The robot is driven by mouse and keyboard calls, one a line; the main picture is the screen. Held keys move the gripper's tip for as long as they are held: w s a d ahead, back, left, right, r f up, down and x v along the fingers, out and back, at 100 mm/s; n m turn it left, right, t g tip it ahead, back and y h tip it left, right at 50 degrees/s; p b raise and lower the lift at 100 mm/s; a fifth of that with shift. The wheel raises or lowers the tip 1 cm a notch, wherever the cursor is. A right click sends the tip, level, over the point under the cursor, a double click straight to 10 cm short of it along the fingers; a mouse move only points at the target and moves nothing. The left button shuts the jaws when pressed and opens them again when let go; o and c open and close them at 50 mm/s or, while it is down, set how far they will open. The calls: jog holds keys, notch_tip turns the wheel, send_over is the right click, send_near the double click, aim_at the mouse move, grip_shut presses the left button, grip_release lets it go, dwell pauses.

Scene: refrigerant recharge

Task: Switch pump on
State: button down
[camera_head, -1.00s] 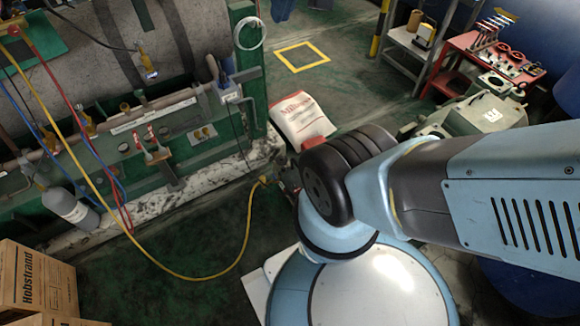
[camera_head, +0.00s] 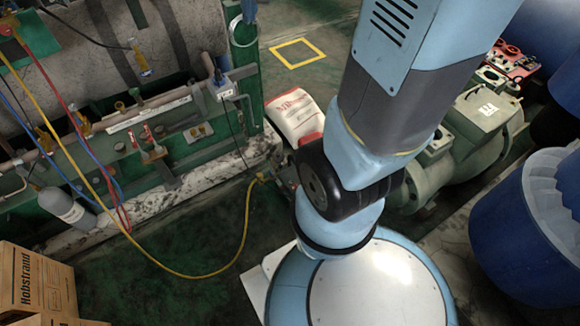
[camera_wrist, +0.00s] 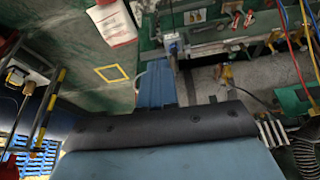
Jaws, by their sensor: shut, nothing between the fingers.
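A small dark unit with a red part (camera_head: 284,176), which may be the pump, stands on the floor by the green frame in the head view. The yellow hose (camera_head: 192,277) runs down to it. My arm hides part of it, and I cannot make out a switch. My arm rises past it and leaves the top of the head view. My gripper shows in neither view. The wrist view is filled along the bottom by a blue and dark grey part of my arm.
A white and red bag (camera_head: 297,115) lies beside the unit; it also shows in the wrist view (camera_wrist: 112,22). A green machine (camera_head: 470,130) and blue drums (camera_head: 525,220) stand right. Cardboard boxes (camera_head: 38,280) stand lower left. Floor around the yellow square (camera_head: 297,53) is clear.

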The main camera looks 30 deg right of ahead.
jog(key=w+d+f+g, duration=0.1)
jog(key=w+d+f, duration=0.1)
jog(key=w+f, duration=0.45)
jog(key=w+d+f, duration=0.2)
jog(key=w+f, duration=0.2)
jog(key=f, duration=0.6)
jog(key=g+h, duration=0.1)
jog(key=g, duration=0.2)
send_over(296, 185)
jog(key=a, duration=0.2)
notch_tip(296, 185, down, 54)
jog(key=f, duration=0.1)
jog(key=shift+s+a+r+n, duration=0.15)
jog(key=shift+r+n, duration=0.1)
jog(key=shift+n, duration=0.05)
jog(key=f, duration=0.4)
jog(key=d+f, duration=0.1)
jog(key=f, duration=0.4)
jog(key=d+f, duration=0.1)
jog(key=f, duration=0.4)
jog(key=shift+r, duration=0.1)
